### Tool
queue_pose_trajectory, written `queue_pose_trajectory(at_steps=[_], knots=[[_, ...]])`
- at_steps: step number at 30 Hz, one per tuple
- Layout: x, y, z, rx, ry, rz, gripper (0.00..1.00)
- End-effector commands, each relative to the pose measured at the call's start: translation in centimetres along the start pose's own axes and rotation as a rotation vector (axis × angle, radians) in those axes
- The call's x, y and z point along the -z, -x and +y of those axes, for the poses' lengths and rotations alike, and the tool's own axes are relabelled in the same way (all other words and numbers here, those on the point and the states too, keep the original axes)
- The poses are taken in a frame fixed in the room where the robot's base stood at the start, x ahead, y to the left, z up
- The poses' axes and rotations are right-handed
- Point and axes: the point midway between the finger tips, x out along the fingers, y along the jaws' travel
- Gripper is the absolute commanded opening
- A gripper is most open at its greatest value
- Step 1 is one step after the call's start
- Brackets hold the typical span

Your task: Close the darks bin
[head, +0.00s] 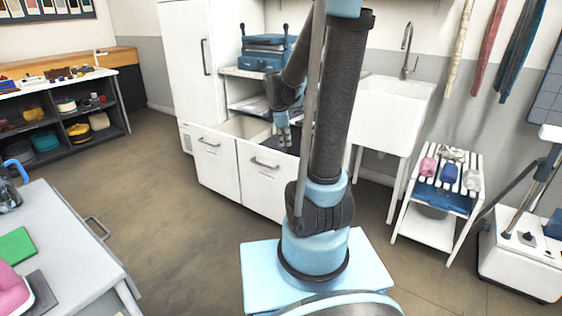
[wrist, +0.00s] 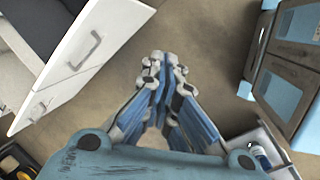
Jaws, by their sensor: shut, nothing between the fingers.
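A white cabinet in the head view has two low bin fronts side by side, a left one (head: 216,171) and a right one (head: 262,188), each with a metal handle. The right bin stands open at the top with a dark inside; no label is readable. Its front (wrist: 105,35) also shows at the upper left of the wrist view, with the dark inside (wrist: 45,22) behind it. My gripper (head: 284,141) points down near the right bin's top edge. In the wrist view my gripper (wrist: 163,65) is shut and empty, over floor beside that front, apart from the handle.
A white sink (head: 396,105) and a slatted rack (head: 440,190) stand to the right. A grey-topped table (head: 70,240) is at the lower left. A blue case (head: 262,58) sits on the cabinet. The floor left of the bins is clear.

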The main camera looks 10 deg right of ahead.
Motion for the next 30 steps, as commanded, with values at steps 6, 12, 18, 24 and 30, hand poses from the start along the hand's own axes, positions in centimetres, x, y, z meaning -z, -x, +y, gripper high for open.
queue_pose_trajectory(at_steps=[6,12,18,24,30], knots=[[1.8,-3.0,4.2,-0.011,0.249,-0.027,0.00],[3.5,-6.3,7.6,-0.016,0.481,-0.055,0.00],[5.2,-10.2,10.5,-0.015,0.710,-0.084,0.00],[6.7,-13.3,12.2,-0.012,0.887,-0.107,0.00],[7.2,-14.7,12.8,-0.009,0.962,-0.118,0.00]])
